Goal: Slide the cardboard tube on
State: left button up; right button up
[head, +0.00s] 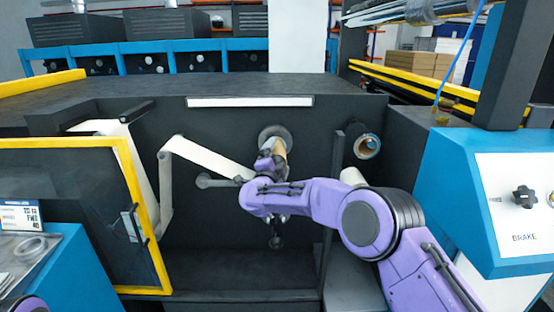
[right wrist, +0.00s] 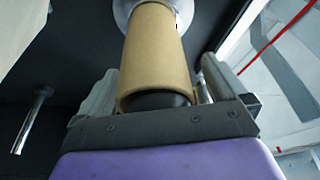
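A brown cardboard tube (right wrist: 155,55) stands out from a round pale flange (right wrist: 125,8) on the machine's dark front. Its near end faces the right wrist camera, and something dark fills its opening. In the head view only a small part of the tube (head: 281,147) shows behind my right gripper (head: 270,163). In the right wrist view the fingers of the right gripper (right wrist: 158,68) lie on either side of the tube, with narrow gaps showing; it looks open around it. My left gripper is out of view.
White web material (head: 205,158) runs to the left. A yellow-framed door (head: 150,215) stands at left and a blue brake panel (head: 450,200) at right.

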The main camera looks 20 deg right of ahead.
jog(key=shift+s, duration=0.1)
jog(key=s+a+f+n+y+b, duration=0.2)
jog(key=s+a+f+b, duration=0.2)
jog(key=s+a, duration=0.4)
jog(key=s+d+f+n+g+y, duration=0.1)
jog(key=s+d+f+n+y, duration=0.15)
jog(key=s+f, duration=0.4)
jog(key=s+d+f+n+g+y, duration=0.1)
jog(key=s+d+f+n, duration=0.15)
jog(key=f, duration=0.75)
jog(key=s+d+f+n+g+y, duration=0.1)
jog(key=s+f+n+g, duration=0.15)
jog(key=s+f, duration=0.45)
jog(key=s+d+f+n+g, duration=0.1)
jog(key=s+d+f+g, duration=0.2)
jog(key=s+f, duration=0.3)
jog(key=s+d+f+n+g, duration=0.1)
jog(key=s+f, duration=0.5)
jog(key=s, duration=0.9)
jog(key=s+d+f+n+g, duration=0.1)
jog(key=s+d+f+g, duration=0.3)
jog(key=s, duration=0.7)
notch_tip(320, 180, down, 3)
jog(key=shift+s+d+r+n+g, duration=0.1)
jog(key=shift+s+d+n+g, duration=0.25)
jog(key=shift+d, duration=0.25)
